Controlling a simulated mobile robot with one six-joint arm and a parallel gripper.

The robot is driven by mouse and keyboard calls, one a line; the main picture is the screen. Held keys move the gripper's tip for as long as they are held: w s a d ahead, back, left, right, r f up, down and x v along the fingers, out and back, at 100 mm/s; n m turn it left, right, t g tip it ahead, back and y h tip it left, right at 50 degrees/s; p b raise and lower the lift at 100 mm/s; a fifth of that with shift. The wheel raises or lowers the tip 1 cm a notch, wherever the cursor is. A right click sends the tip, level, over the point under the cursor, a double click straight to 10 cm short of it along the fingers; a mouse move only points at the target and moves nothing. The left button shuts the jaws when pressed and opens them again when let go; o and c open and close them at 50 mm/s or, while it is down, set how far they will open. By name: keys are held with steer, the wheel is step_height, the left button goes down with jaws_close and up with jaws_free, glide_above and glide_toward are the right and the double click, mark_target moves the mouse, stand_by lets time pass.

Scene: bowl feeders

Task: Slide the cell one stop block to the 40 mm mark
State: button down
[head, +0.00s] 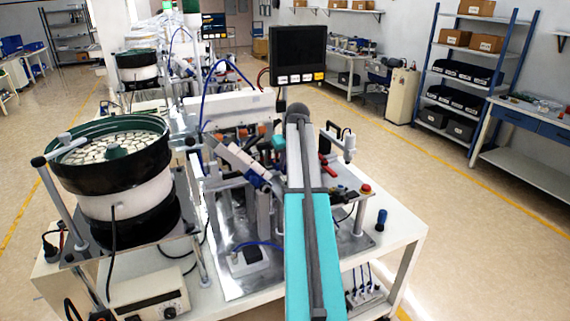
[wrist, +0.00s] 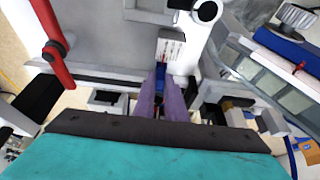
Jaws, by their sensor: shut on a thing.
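My gripper (wrist: 161,90) shows in the wrist view as two purple fingers pointing away from the camera. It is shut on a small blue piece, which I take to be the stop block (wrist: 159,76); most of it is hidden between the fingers. Just beyond the fingertips is a pale plate with small red marks (wrist: 171,50), too small to read, so I cannot tell the block's position on a scale. In the head view my turquoise arm reaches over the cell's bench (head: 402,232) and hides the gripper and block.
A bowl feeder (head: 75,178) full of pale parts stands on the left. A black display (head: 298,55) rises behind my arm. In the wrist view a red handle (wrist: 52,45) is at left, a white rounded part (wrist: 190,50) close right of the fingers, and a grey segmented track (wrist: 270,80) farther right.

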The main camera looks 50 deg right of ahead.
steer(key=shift+b, duration=0.3)
steer(key=c, duration=1.8)
jaws_free()
steer(key=shift+r, duration=0.1)
steer(key=b+v, duration=0.4)
steer(key=v, duration=0.9)
steer(key=shift+r, duration=0.3)
steer(key=shift+s+r, duration=0.1)
steer(key=shift+s, duration=0.05)
